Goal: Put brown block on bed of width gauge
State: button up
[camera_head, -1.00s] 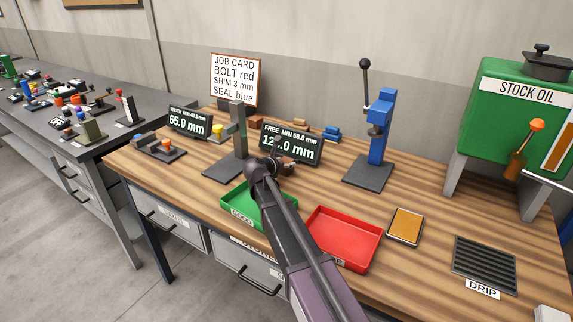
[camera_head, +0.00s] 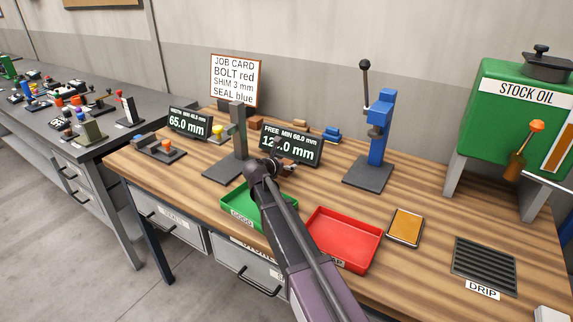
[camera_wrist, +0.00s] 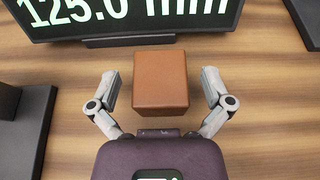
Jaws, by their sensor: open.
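A brown block (camera_wrist: 160,80) stands on the wooden bench in the wrist view, below the 125.0 mm display. My gripper (camera_wrist: 160,97) is open, with one finger on each side of the block and a visible gap to both. In the head view my gripper (camera_head: 280,163) is in front of that display, and my arm and fingers largely hide the block. The width gauge, a low dark bed (camera_head: 160,149) with small upright parts, sits at the bench's left end, beside its 65.0 mm display (camera_head: 189,123).
A tall grey gauge stand (camera_head: 239,140) is left of my gripper. The 125.0 mm display (camera_head: 291,143) is close behind. A green tray (camera_head: 262,222) and red tray (camera_head: 343,240) lie in front. A blue press (camera_head: 379,135) stands right. Other small blocks (camera_head: 255,122) lie behind.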

jog(key=p+v, duration=0.4)
jog(key=v, duration=0.7)
jog(key=shift+s+a+r, duration=0.2)
jog(key=shift+s, duration=0.15)
